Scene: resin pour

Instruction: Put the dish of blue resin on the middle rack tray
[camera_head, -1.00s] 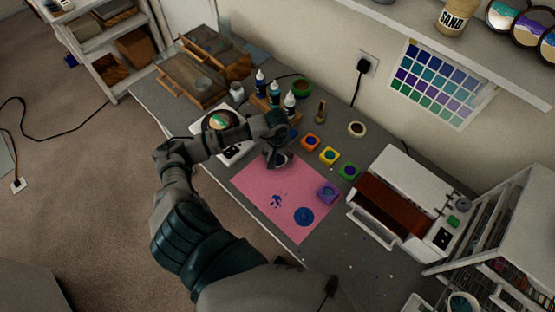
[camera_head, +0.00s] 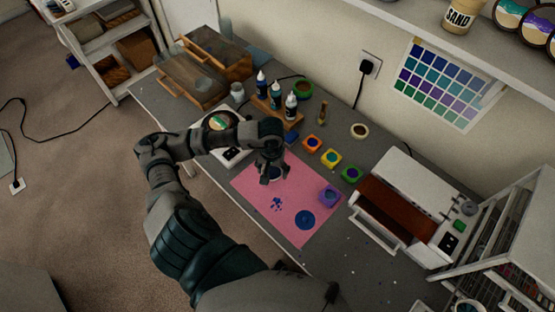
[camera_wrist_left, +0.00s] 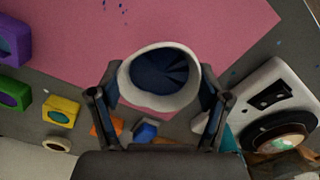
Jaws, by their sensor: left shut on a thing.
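My left gripper (camera_head: 270,176) is over the upper part of the pink mat (camera_head: 262,195). In the left wrist view the left gripper (camera_wrist_left: 160,118) is shut on a white-rimmed round cup (camera_wrist_left: 160,76) with dark blue inside, its fingers on either side. The head view mostly hides this cup behind the fingers. A flat round dark-blue disc (camera_head: 304,219), which may be the dish of blue resin, lies on the lower part of the mat, apart from the gripper. The white wire rack (camera_head: 495,235) stands at the right edge; its middle tray is not clear. My right gripper is out of view.
Small colour pots, including a purple one (camera_head: 329,196) and a green one (camera_head: 351,174), line the mat's right side. A white machine (camera_head: 395,205) stands between mat and rack. Bottles (camera_head: 275,95) and a white device (camera_head: 232,152) lie beyond the gripper.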

